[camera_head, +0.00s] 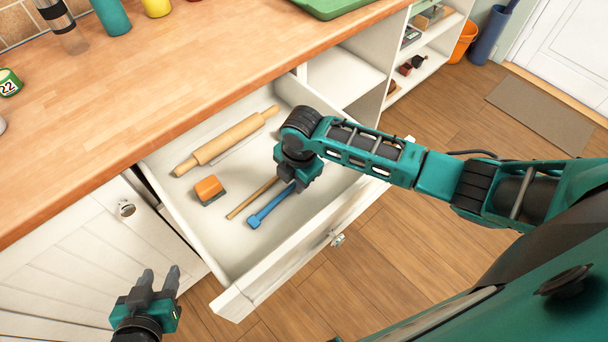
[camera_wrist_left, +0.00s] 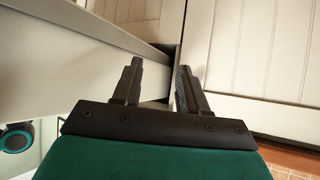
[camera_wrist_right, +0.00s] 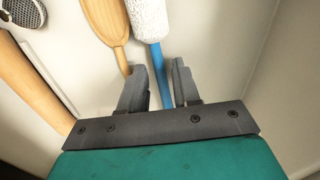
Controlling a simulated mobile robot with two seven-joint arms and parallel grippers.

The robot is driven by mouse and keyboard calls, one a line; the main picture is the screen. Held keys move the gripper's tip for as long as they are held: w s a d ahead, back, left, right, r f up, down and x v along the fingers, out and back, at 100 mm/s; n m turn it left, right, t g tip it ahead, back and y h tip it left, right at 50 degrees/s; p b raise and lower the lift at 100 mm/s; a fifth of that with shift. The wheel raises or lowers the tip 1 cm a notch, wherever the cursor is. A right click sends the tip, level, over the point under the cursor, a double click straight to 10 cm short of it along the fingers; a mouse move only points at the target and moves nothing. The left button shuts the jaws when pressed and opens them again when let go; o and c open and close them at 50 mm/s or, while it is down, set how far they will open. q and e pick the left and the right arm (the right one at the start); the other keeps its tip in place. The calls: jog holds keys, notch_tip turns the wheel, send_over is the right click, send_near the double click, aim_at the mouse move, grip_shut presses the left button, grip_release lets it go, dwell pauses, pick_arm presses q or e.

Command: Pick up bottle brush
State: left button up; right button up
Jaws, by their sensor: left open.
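The bottle brush (camera_head: 271,205) lies in the open drawer, its blue handle showing and its other end hidden under my right gripper. In the right wrist view its white bristle head and blue handle (camera_wrist_right: 160,65) show, with the handle running between the fingers. My right gripper (camera_wrist_right: 160,75) is open, one finger on each side of the handle; I cannot tell whether they touch it. In the head view my right gripper (camera_head: 299,182) is low over the brush. My left gripper (camera_head: 160,272) is open and empty in front of the cabinet, outside the drawer.
A wooden utensil (camera_head: 252,198) lies close beside the brush. An orange-topped sponge (camera_head: 209,189) and a rolling pin (camera_head: 226,140) lie further left in the drawer (camera_head: 232,302). The drawer walls surround my right gripper. The wooden countertop (camera_head: 180,80) is behind.

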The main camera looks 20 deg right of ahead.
jog(key=shift+f, duration=0.55)
grip_shut()
jog(key=shift+r, duration=0.2)
